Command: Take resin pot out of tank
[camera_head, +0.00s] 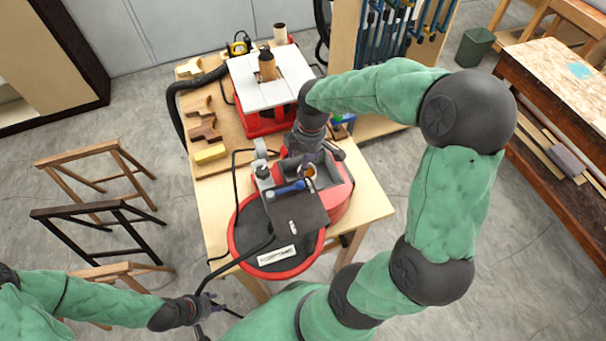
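The tank (336,204) is a red vessel with an open grey-walled inside, on the near right part of the wooden table. A small round pot (309,171) with a pale rim and orange-brown inside shows in its opening; I take it for the resin pot. My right gripper (305,164) points down into the opening at the pot. Its fingers overlap the pot's rim, and I cannot tell whether they are closed on it. My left gripper (208,314) is low at the left, away from the tank and table, with its fingers spread and empty.
A dark plate (297,211) with a blue-handled tool lies beside the opening, above a red-rimmed round tub (272,270). A white-topped red machine (262,92), wooden blocks and a yellow block (210,153) stand farther back. Sawhorses (100,222) stand left; a workbench (556,92) stands right.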

